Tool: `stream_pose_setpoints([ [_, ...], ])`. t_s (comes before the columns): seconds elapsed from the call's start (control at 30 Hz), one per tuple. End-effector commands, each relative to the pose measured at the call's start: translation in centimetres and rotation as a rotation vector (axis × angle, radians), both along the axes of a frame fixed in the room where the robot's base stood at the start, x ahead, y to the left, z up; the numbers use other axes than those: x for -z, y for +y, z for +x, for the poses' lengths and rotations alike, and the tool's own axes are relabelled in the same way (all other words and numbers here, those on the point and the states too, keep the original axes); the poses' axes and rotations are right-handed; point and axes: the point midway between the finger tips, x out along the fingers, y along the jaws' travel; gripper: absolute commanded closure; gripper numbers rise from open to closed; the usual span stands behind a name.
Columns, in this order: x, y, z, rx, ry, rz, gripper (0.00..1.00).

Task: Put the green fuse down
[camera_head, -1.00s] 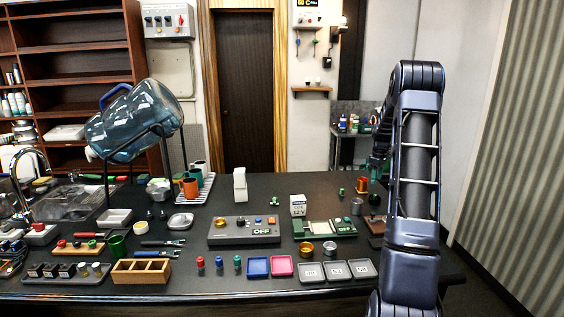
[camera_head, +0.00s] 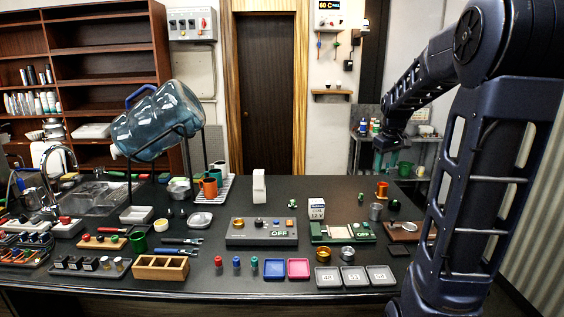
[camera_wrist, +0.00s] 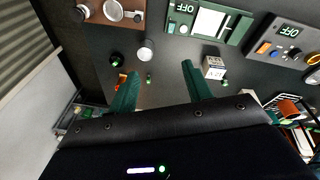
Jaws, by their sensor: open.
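A small green piece (camera_head: 361,197) stands on the black counter at the right, left of a grey cup; it looks like a fuse but is too small to be sure. In the wrist view it (camera_wrist: 149,79) shows between and beyond my fingertips, with nothing touching it. Another small upright green piece (camera_head: 254,265) stands at the counter's front beside a blue and a red one. My gripper (camera_wrist: 159,70) is open and empty, its two green fingers spread.
A green tester marked OFF (camera_head: 342,232) and a white 12 V block (camera_head: 316,208) stand left of the grey cup (camera_head: 376,211). An orange cup (camera_head: 382,189) is behind it. Three grey trays (camera_head: 354,279) line the front edge. The counter's back middle is fairly clear.

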Motion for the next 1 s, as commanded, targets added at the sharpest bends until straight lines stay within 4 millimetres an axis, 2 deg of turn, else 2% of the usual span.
stream_pose_setpoints([
  [0.03,-0.5,0.7,-1.5,0.015,-0.015,0.003,0.50],
  [0.17,-1.2,2.2,-4.9,0.063,-0.042,0.016,0.50],
  [0.47,-1.6,5.1,-12.7,0.173,-0.107,0.055,0.50],
  [0.8,0.1,7.3,-20.9,0.293,-0.173,0.116,0.50],
  [1.0,1.3,7.9,-23.9,0.341,-0.197,0.145,0.50],
])
